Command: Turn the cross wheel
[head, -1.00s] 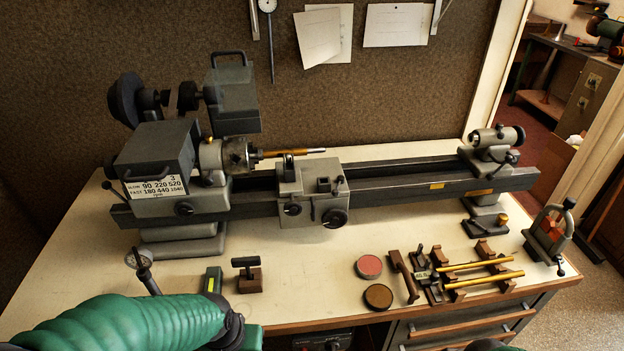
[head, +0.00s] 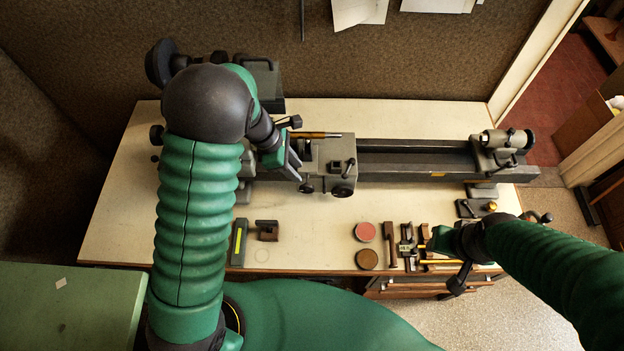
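The lathe carriage (head: 328,160) sits on the lathe bed in the head view. Its front bears a dark round wheel (head: 343,190) and a smaller dark knob (head: 307,187) to the left of it; I cannot tell for sure which is the cross wheel. My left gripper (head: 297,170) reaches down at the carriage's left edge, just above and left of the small knob. Its two dark fingers look apart, with nothing seen between them. My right gripper (head: 457,280) is over the bench's front right; its fingers are too unclear to judge.
The tailstock (head: 502,150) stands at the bed's right end. A red disc (head: 365,232), a brown disc (head: 367,259) and a rack with brass rods (head: 436,262) lie along the front. My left arm hides much of the headstock. The bench between the small block (head: 267,230) and the discs is clear.

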